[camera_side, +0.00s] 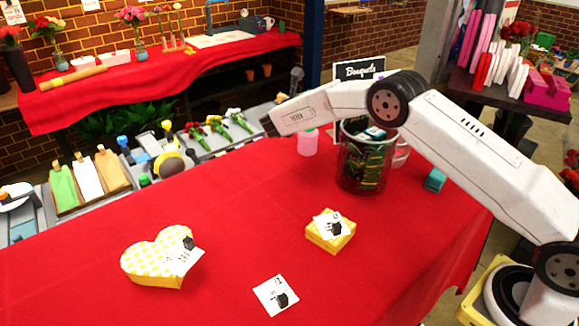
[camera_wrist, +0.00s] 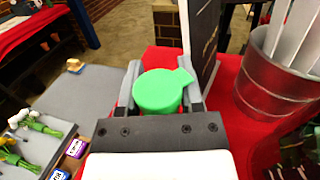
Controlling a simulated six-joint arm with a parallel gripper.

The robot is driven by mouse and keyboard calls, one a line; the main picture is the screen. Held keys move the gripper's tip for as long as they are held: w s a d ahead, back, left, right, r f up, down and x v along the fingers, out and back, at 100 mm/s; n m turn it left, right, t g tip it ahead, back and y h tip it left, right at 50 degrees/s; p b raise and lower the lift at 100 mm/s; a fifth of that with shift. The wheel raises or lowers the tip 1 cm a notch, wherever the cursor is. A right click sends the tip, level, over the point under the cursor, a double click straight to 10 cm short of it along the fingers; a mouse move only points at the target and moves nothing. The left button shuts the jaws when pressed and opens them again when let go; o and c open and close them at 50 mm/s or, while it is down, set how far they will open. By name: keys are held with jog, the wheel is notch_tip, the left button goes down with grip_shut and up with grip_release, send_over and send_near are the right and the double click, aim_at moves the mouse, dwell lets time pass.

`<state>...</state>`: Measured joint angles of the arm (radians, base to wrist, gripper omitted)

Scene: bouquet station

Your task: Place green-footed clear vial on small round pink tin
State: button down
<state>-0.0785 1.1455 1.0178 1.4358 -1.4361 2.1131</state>
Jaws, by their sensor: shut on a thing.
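My gripper (camera_wrist: 160,88) is shut on the green-footed clear vial, with one grey finger on each side. In the wrist view the vial's round green foot (camera_wrist: 158,92), with a small tab, faces the camera and hides the clear body. In the side view my white wrist part is above and behind a small round pink thing (camera_side: 308,142), which looks like the pink tin. It stands on the red cloth at the back edge of the table. I cannot make out the fingers or the vial in that view.
A glass vase (camera_side: 364,165) stands right of the pink thing, near a black sign (camera_side: 360,68). A metal bucket (camera_wrist: 285,75) is at right in the wrist view. A yellow heart box (camera_side: 150,262), a small yellow box (camera_side: 330,238) and a white card (camera_side: 275,294) lie in front.

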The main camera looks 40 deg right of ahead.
jog(key=shift+f, duration=0.3)
jog(key=shift+c, duration=1.2)
grip_release()
jog(key=shift+a+r, duration=0.15)
jog(key=shift+r, duration=0.45)
jog(key=v, duration=1.1)
jog(key=shift+s+a, duration=0.15)
jog(key=shift+a, duration=0.2)
